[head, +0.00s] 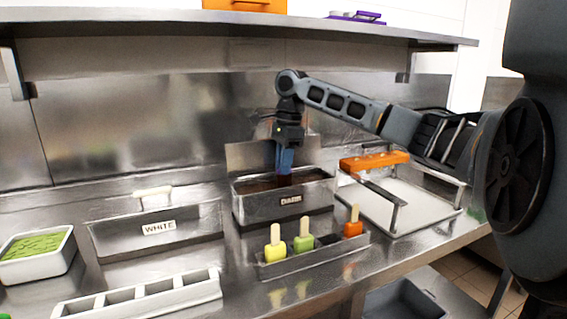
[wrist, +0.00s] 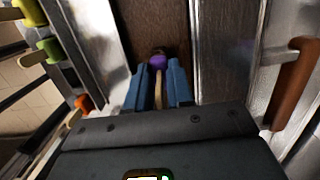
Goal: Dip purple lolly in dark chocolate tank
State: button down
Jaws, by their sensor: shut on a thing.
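The dark chocolate tank (head: 262,209), a steel box with a dark label, stands at the middle of the counter with brown chocolate (wrist: 142,20) inside. My gripper (head: 284,172) points down into its opening. In the wrist view my gripper (wrist: 166,85) is shut on the stick of the purple lolly (wrist: 158,62). The lolly's purple end shows beyond the fingertips, against the brown chocolate; I cannot tell how deep it is in. In the head view the lolly is hidden by the gripper and the tank wall.
A rack (head: 322,257) in front holds yellow, green and orange lollies. The tank labelled WHITE (head: 123,246) stands left, with a white-handled lid. A white slotted holder (head: 130,304) and a green-filled tub (head: 68,262) are further left. A tray with an orange bar (head: 375,161) stands right. A shelf (head: 150,22) hangs above.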

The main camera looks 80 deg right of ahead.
jog(key=shift+r+p, duration=1.7)
jog(key=shift+r, duration=0.15)
dwell(0.4)
notch_tip(320, 180, up, 5)
jog(key=p, duration=0.5)
